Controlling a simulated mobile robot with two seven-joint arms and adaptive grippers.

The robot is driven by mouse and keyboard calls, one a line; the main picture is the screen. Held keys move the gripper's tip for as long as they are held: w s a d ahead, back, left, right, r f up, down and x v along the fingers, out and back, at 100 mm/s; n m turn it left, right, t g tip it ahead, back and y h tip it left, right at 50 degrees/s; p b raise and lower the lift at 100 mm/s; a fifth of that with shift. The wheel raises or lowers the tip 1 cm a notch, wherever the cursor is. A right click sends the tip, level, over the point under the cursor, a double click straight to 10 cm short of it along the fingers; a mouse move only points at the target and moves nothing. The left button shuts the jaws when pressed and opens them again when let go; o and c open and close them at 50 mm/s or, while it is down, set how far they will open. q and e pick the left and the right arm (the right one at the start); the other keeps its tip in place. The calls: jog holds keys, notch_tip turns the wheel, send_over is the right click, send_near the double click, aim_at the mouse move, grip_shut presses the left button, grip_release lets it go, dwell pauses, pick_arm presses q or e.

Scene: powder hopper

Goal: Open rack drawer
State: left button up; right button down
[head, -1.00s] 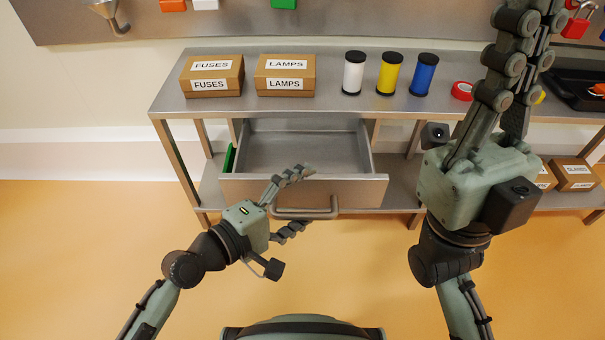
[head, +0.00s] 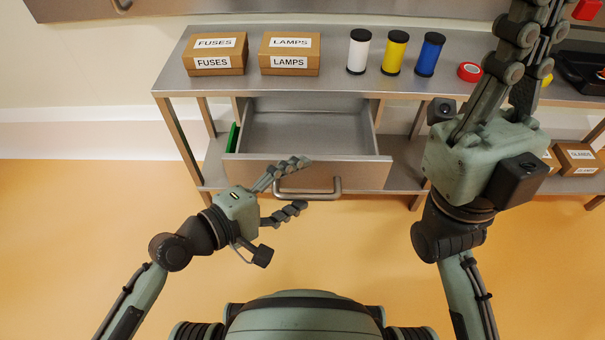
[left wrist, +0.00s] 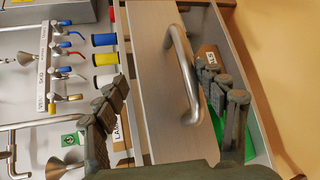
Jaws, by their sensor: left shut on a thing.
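The rack drawer (head: 310,130) stands pulled out below the shelf top, and the part of its grey inside that I see is empty. Its front has a bar handle (head: 308,194), also seen in the left wrist view (left wrist: 181,75). My left gripper (head: 303,184) is at the left part of the handle, one finger above and one below. It is shut on the handle, though the contact itself is hard to make out. My right gripper (head: 515,60) is raised over the right of the rack with nothing visible in it; its finger opening is unclear.
On the shelf top (head: 330,84) stand a fuses box (head: 215,54), a lamps box (head: 290,54) and white, yellow and blue spools (head: 395,52). A red tape roll (head: 470,71) lies right of them. The floor before the drawer is clear.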

pick_arm(q)
jog(key=shift+s+a+r+t, duration=0.15)
jog(key=shift+a+r, duration=0.3)
jog(key=shift+r, duration=0.2)
jog(key=shift+s+a+r+t, duration=0.1)
jog(key=shift+a+r+t, duration=0.05)
jog(key=shift+a+r, duration=0.4)
jog(key=shift+c, duration=0.3)
jog(key=shift+s+a+r, duration=0.15)
jog(key=shift+s, duration=0.1)
jog(key=shift+c, duration=1.4)
jog(key=s+a+b, duration=0.1)
jog(key=s+a, duration=0.1)
jog(key=s, duration=0.1)
jog(key=shift+a, duration=0.25)
jog(key=shift+p, duration=0.3)
